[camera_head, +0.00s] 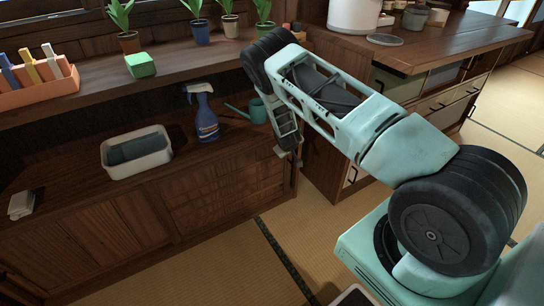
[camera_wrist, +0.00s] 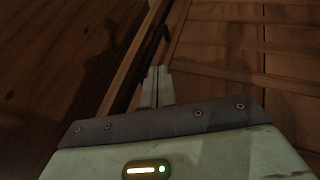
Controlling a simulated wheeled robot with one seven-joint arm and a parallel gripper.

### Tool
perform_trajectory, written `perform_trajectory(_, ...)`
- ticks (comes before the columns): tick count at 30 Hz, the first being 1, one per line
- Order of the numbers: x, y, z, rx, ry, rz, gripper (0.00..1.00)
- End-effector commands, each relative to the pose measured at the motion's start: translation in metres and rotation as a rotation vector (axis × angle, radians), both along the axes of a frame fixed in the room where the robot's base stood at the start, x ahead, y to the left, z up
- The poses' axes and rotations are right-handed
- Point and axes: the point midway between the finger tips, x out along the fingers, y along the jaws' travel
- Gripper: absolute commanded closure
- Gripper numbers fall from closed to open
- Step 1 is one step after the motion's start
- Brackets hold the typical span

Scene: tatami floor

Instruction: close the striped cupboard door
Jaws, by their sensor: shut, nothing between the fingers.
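My gripper (camera_head: 281,151) points down at the right front end of the low wooden cabinet (camera_head: 150,212). It is shut and empty. Grooved wooden panels (camera_wrist: 225,60) fill the right of that view. In the head view the cabinet front has several wood panels, some with fine lines. I cannot tell which is the striped door or how far it stands open, as my arm hides part of the right end.
A white basin (camera_head: 136,151), a blue spray bottle (camera_head: 203,113) and a teal watering can (camera_head: 256,111) stand on the cabinet. Potted plants (camera_head: 128,42) line the shelf behind. A wooden counter (camera_head: 425,40) stands at right. The tatami (camera_head: 220,262) in front is clear.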

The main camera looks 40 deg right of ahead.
Motion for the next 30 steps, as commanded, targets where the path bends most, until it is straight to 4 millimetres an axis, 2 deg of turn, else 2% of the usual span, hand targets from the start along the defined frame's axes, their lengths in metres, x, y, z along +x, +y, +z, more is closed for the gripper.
perform_trajectory(3, -0.001, -0.019, 0.000, 0.001, -0.001, -0.002, 1.00)
perform_trajectory(9, -0.002, -0.033, 0.000, 0.000, 0.000, -0.001, 1.00)
perform_trajectory(23, -0.003, -0.040, 0.001, -0.004, -0.001, -0.005, 1.00)
perform_trajectory(30, -0.002, -0.036, 0.000, -0.004, 0.000, -0.004, 1.00)
